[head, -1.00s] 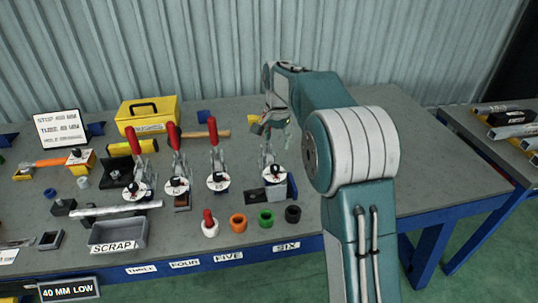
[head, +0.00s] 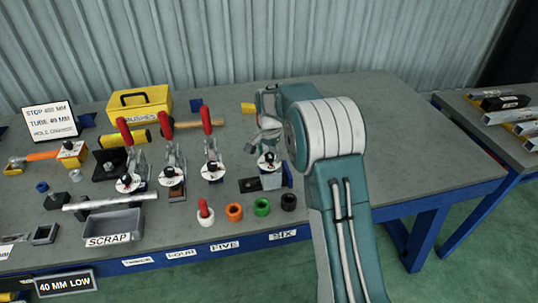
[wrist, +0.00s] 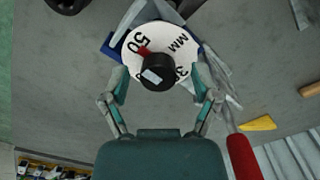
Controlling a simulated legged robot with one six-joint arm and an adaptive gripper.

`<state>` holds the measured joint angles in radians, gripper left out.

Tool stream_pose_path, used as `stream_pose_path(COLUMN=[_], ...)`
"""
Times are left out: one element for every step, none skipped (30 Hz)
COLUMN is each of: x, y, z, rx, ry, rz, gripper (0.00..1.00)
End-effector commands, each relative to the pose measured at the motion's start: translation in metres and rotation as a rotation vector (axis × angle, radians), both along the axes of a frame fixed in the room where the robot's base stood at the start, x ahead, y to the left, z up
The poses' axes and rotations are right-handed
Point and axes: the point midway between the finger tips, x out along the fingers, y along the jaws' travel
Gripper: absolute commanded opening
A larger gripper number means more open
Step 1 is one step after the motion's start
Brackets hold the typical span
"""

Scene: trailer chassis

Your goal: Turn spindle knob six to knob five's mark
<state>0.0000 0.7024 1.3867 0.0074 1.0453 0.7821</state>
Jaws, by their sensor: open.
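Knob six (head: 268,158) is a black knob on a white round dial, on the station behind the SIX label. In the wrist view, this black knob (wrist: 157,72) stands in the middle of its dial (wrist: 131,42), with a red pointer toward the "50" mark; "MM" and another partly hidden number also show. My gripper (wrist: 158,78) is open, with one finger on each side of the knob; contact cannot be told. In the head view my gripper (head: 268,142) is just above that dial. Knob five (head: 213,167) is on its dial to the left; its mark is too small to read.
Red-handled clamps (head: 206,121) stand behind the neighbouring dials. Coloured rings (head: 262,207) lie in front, beside the SCRAP tray (head: 113,224). A yellow case (head: 140,104) is at the back. The bench is clear to the right of my arm.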

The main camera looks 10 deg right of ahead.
Motion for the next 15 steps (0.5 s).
stream_pose_path(x=[0.0000,0.0000,0.0000,0.0000,0.0000,0.0000,0.0000,0.0000,0.0000,-0.0001,-0.0001,0.0001,0.0001,0.0002,0.0004], y=[0.0000,0.0000,0.0000,0.0000,0.0000,0.0000,0.0000,0.0000,0.0000,-0.0001,-0.0001,-0.0001,0.0000,0.0001,0.0001], z=[-0.0009,-0.0010,-0.0010,-0.0009,-0.0009,-0.0009,-0.0009,-0.0009,-0.0008,-0.0008,-0.0008,-0.0008,-0.0009,-0.0009,-0.0010], rx=[0.000,0.000,0.000,0.000,0.000,0.000,0.000,0.000,0.000,0.000,0.000,0.000,0.000,0.000,0.000], ry=[0.000,0.000,0.000,0.000,0.000,0.000,0.000,0.000,0.000,0.000,0.000,0.000,0.000,0.000,0.000], rz=[0.000,0.000,0.000,0.000,0.000,0.000,0.000,0.000,0.000,0.000,0.000,0.000,0.000,0.000,0.000], gripper=[0.79,0.79,0.79,0.79,0.79,0.79,0.75,0.61,0.43,0.30,0.17,0.00,0.00,0.00,0.00])
